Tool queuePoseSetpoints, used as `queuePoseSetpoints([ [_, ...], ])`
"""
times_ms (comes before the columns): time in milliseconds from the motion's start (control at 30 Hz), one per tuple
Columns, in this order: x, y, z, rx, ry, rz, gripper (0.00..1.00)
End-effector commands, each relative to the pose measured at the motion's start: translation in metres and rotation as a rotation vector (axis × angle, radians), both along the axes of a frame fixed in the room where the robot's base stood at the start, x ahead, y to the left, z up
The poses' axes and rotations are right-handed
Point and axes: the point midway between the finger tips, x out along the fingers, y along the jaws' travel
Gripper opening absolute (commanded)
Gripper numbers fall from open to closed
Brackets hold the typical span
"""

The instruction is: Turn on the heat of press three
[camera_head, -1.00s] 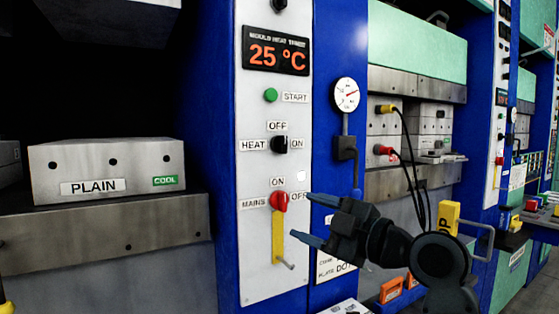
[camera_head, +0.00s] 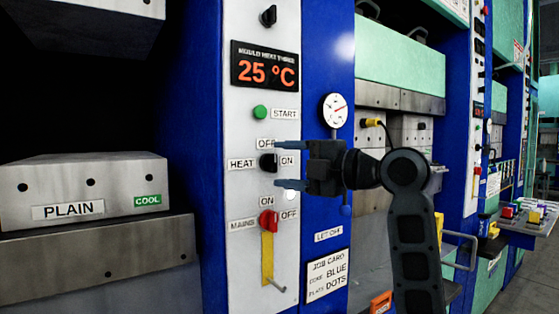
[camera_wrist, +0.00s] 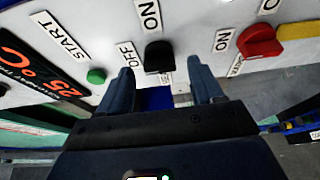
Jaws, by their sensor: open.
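The black heat knob (camera_head: 267,163) is on the white control panel (camera_head: 240,283), between the HEAT label and the ON label, with OFF above it. I cannot tell which way it points. My gripper (camera_head: 277,164) is open and empty in front of the knob, one finger above its height and one below. In the wrist view, the knob (camera_wrist: 159,56) shows between and just beyond the fingertips (camera_wrist: 160,76); no contact is visible. The display (camera_head: 265,67) reads mould heat three, 25 °C.
The red mains switch (camera_head: 268,222) with a yellow strip and a metal lever (camera_head: 276,284) is below the knob. The green start button (camera_head: 260,112) is above it. A pressure gauge (camera_head: 335,110) stands to the right on the blue column.

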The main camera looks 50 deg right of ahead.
Motion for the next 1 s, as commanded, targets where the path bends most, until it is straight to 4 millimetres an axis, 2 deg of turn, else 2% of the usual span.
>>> queuePoseSetpoints([
  [200, 0.018, 0.002, 0.0, 0.001, 0.0, -0.001, 0.66],
  [500, 0.02, 0.002, 0.0, 0.0, -0.001, -0.002, 0.65],
  [1000, 0.019, 0.002, 0.0, 0.001, 0.0, -0.001, 0.17],
])
